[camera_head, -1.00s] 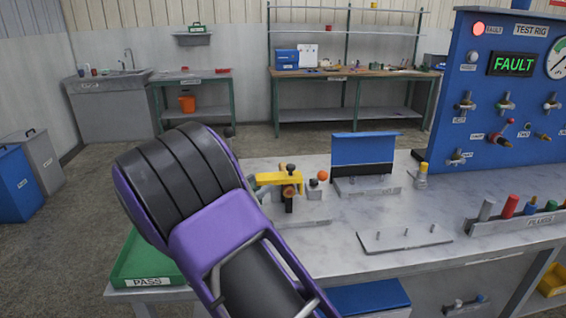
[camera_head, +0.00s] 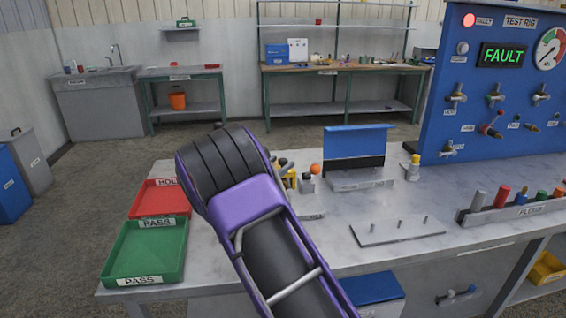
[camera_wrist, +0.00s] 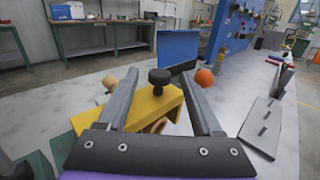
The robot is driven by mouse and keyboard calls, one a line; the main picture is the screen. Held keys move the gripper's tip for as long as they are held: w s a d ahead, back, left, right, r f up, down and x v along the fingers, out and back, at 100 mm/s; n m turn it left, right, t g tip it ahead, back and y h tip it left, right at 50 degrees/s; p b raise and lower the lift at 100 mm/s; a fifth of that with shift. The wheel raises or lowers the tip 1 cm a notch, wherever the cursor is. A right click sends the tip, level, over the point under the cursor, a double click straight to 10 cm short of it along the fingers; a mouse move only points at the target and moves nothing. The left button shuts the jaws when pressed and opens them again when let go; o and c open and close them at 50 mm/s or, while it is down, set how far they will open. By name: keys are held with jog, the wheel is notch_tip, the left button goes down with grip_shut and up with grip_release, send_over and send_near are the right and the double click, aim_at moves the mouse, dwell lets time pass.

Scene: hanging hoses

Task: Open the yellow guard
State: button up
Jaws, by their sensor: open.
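The yellow guard (camera_wrist: 155,107) lies between the fingers of my gripper (camera_wrist: 160,77) in the wrist view, with a black knob (camera_wrist: 159,82) standing on top. The fingers are spread open on either side of the guard. I cannot tell whether either finger touches it. In the head view only a small part of the yellow guard (camera_head: 291,180) shows, because my purple and black arm covers most of it.
A blue upright panel (camera_head: 356,142) stands behind the guard. A metal plate with pegs (camera_head: 398,230) lies to the right. Red (camera_head: 163,193) and green (camera_head: 120,257) trays sit left of my arm. The blue test rig (camera_head: 490,80) reads FAULT.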

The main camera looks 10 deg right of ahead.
jog(key=shift+x, duration=1.25)
grip_shut()
dwell(0.5)
